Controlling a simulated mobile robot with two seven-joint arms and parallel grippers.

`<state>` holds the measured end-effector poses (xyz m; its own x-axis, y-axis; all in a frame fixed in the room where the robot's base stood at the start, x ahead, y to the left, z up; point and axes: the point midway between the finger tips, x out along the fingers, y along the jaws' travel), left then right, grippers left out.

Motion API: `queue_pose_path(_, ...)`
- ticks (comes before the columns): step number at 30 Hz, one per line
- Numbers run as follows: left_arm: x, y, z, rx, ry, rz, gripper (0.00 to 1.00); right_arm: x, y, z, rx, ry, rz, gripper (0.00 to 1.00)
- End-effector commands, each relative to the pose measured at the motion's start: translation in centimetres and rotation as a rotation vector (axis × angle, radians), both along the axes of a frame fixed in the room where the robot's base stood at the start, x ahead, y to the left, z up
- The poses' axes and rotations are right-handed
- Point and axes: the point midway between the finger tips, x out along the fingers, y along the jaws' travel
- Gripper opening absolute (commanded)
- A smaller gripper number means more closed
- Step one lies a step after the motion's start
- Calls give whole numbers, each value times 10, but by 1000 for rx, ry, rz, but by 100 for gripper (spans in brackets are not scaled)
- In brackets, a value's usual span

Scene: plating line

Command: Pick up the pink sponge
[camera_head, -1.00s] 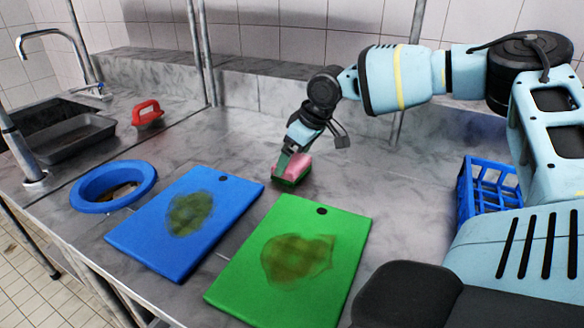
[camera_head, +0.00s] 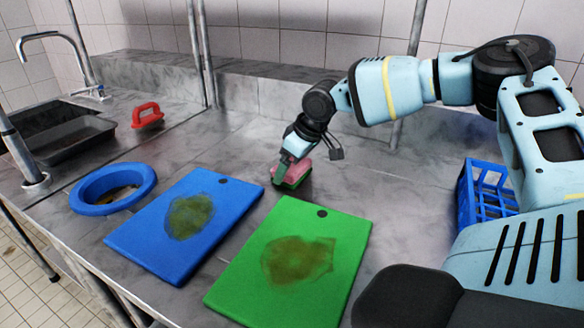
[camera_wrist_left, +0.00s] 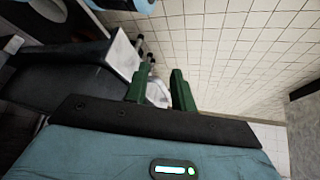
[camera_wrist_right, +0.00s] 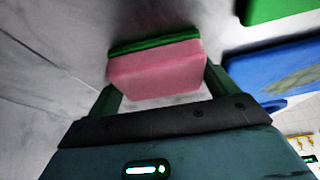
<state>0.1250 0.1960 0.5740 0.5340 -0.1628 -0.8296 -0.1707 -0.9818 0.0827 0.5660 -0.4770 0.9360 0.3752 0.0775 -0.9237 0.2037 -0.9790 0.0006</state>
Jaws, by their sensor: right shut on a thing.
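The pink sponge (camera_head: 297,173) has a green layer and is on the grey worktop behind the green cutting board; whether it touches the worktop I cannot tell. My right gripper (camera_head: 288,172) reaches down to it and is shut on it. In the right wrist view the sponge (camera_wrist_right: 157,75) sits between the two fingers of the right gripper (camera_wrist_right: 160,88), pink side towards the camera. My left gripper (camera_wrist_left: 158,78) shows only in the left wrist view, its fingers apart with nothing between them, away from the worktop and above the floor.
A blue cutting board (camera_head: 150,245) and a green cutting board (camera_head: 240,285), both stained, lie in front of the sponge. A blue crate (camera_head: 485,190) stands at right.

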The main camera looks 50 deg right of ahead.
Motion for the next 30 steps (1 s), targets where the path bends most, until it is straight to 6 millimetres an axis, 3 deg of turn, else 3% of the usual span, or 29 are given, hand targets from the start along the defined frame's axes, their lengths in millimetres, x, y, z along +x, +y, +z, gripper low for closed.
queue_pose_path(7, 0, 0, -1, 0, 1, 0, 25, 0, 0, 12, 0, -2, 0, 64)
queue_pose_path(12, -1, 0, -3, 0, 3, -1, 25, 1, 0, 37, 1, -5, 0, 64)
queue_pose_path(30, 2, 0, -11, -1, 0, -1, 25, -56, 122, 46, -2, 1, 5, 64)
